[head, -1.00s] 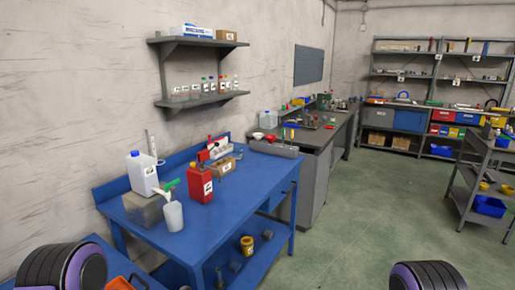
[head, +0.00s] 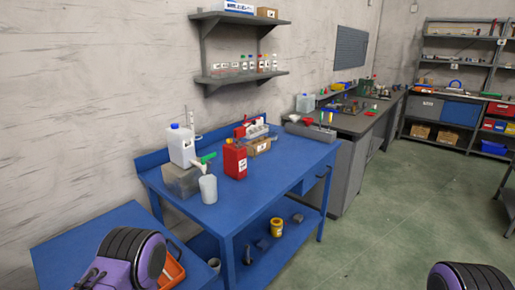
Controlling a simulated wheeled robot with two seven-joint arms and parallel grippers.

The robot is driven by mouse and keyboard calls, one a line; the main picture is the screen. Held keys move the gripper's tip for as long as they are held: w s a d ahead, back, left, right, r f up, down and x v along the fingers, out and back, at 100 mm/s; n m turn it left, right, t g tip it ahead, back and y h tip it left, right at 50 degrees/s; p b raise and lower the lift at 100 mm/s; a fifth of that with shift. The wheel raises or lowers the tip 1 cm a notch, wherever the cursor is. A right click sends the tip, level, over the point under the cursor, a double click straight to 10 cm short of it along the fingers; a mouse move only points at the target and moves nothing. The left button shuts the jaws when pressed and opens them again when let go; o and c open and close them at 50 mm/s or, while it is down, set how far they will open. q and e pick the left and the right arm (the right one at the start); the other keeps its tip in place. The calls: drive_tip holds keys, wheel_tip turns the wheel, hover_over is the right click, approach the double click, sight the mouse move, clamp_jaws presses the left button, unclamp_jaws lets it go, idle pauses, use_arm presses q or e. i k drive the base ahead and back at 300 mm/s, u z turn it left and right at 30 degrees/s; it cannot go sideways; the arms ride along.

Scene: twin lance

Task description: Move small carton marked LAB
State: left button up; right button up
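Two small brown cartons show, and I cannot read LAB on either. One carton (head: 260,147) sits on the blue workbench (head: 265,190), behind the red canister (head: 235,160) and in front of a rack of bottles. The other carton (head: 267,12) stands on the upper wall shelf (head: 240,18), right of a white and blue box. Purple and black parts of my arms show at the bottom left and bottom right. Neither gripper is in view.
A white jug (head: 181,146) on a grey block and a pale beaker (head: 208,188) stand at the bench's left. A lower blue table (head: 110,232) is at front left. Green floor (head: 400,220) is open to the right.

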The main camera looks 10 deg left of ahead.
sight(262, 144)
drive_tip(key=z, duration=0.45)
drive_tip(key=k, duration=0.55)
drive_tip(key=z, duration=1.1)
drive_tip(key=i, duration=1.85)
drive_tip(key=u, duration=0.25)
drive_tip(key=i, duration=1.05)
drive_tip(key=u, duration=0.75)
